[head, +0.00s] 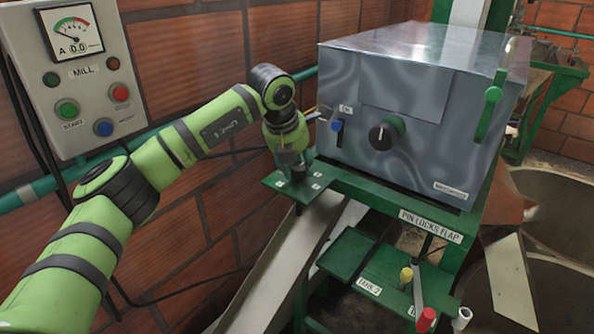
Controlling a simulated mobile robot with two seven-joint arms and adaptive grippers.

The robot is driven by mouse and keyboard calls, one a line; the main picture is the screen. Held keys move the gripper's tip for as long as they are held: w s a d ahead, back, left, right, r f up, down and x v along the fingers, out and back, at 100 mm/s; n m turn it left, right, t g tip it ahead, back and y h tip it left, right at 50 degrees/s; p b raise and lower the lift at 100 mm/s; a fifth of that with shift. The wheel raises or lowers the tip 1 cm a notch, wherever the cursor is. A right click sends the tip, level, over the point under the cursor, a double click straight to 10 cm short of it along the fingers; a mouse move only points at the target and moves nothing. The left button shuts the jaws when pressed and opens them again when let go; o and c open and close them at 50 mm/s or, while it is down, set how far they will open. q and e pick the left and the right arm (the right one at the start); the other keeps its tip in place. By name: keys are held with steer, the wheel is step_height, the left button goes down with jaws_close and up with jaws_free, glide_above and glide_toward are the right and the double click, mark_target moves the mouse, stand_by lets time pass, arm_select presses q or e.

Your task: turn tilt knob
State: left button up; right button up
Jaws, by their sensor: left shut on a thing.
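My left gripper (293,163) points down over a small green plate (274,181) beside the grey machine box. It is shut on a small dark knob (298,174) on this plate; the fingers hide most of the knob. Small white labels lie around it, too small to read. A larger black round knob (380,136) with a white mark sits on the front of the grey box, apart from my gripper. I cannot read which knob is labelled tilt. My right gripper is not in view.
The grey box (420,100) has a blue lever (337,126) near my gripper and a green handle (489,105) at right. A MILL panel (75,85) hangs on the brick wall. Levers with yellow (406,275) and red (426,319) grips stand below. A sloping chute (290,265) runs beneath.

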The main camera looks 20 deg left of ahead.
arm_select(q)
steer(key=m, duration=0.1)
steer(key=m+h, duration=0.1)
steer(key=m, duration=0.1)
steer(key=shift+w+r, duration=0.2)
steer(key=shift+r, duration=0.2)
steer(key=shift+m+g+h+p, duration=0.4)
steer(key=shift+m+h+p, duration=0.1)
steer(key=shift+m, duration=0.7)
steer(key=o, duration=1)
steer(key=shift+o, duration=0.5)
steer(key=shift+d+f, duration=0.15)
steer(key=shift+f, duration=0.05)
steer(key=shift+r, duration=0.15)
steer(key=v, duration=1.1)
steer(key=shift+r, duration=0.35)
